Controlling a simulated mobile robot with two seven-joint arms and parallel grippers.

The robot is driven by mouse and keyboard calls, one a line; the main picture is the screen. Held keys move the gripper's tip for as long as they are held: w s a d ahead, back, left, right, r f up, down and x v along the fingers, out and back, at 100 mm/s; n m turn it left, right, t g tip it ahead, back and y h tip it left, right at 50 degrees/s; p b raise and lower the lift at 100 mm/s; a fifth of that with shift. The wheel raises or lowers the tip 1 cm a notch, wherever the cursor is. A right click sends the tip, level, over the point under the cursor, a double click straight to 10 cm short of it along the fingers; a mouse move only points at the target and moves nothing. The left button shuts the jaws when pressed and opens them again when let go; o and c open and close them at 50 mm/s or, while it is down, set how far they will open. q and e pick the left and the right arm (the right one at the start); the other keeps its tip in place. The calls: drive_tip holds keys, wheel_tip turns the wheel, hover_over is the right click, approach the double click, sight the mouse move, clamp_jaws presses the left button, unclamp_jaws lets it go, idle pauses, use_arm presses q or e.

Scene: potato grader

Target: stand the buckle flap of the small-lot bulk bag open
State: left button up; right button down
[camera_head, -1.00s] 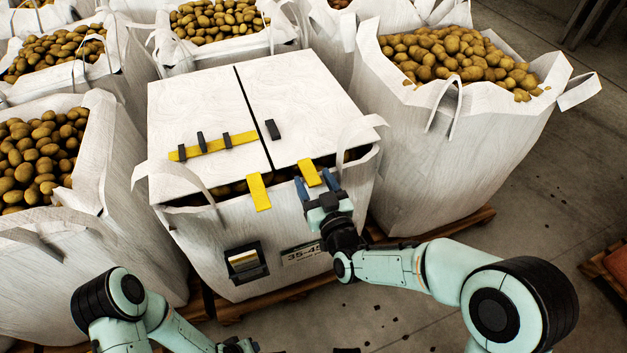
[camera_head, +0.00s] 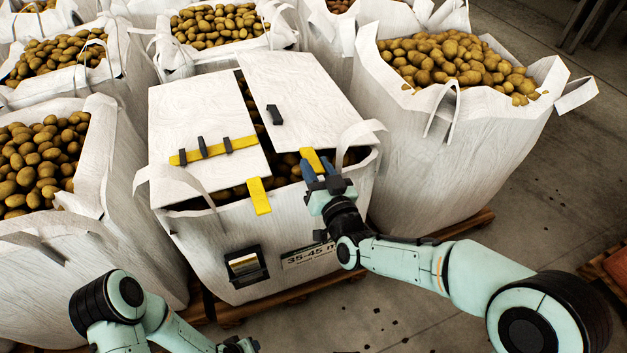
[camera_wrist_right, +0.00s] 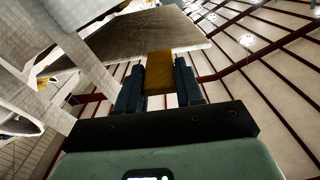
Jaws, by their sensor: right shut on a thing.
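The small-lot bulk bag (camera_head: 220,235) is a white bag with a 35-45 label, topped by two pale flaps. The right one, the buckle flap (camera_head: 310,95), carries a dark buckle (camera_head: 274,114) and a yellow pull tab (camera_head: 313,160) on its front edge. It is tilted up a little. My right gripper (camera_head: 314,174) is shut on this yellow tab; the tab also shows between the fingers in the right wrist view (camera_wrist_right: 159,72). The left flap (camera_head: 205,125) lies flat, with a yellow strap (camera_head: 213,150) and its own yellow tab (camera_head: 259,195).
Open bags of potatoes stand close around: one at the right (camera_head: 450,150), one at the left (camera_head: 100,230), others behind. White carry loops (camera_head: 358,130) rise at this bag's corners. Bare floor (camera_head: 540,200) lies at the right.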

drive_tip(key=shift+m, duration=0.7)
drive_tip(key=r, duration=0.1)
drive_tip(key=d+r, duration=0.1)
drive_tip(key=r, duration=0.1)
drive_tip(key=d+r, duration=0.1)
drive_tip(key=r, duration=0.1)
drive_tip(key=shift+w, duration=0.35)
drive_tip(key=shift+r, duration=0.1)
drive_tip(key=c, duration=0.8)
unclamp_jaws()
drive_tip(key=shift+o, duration=0.4)
drive_tip(key=shift+f, duration=0.35)
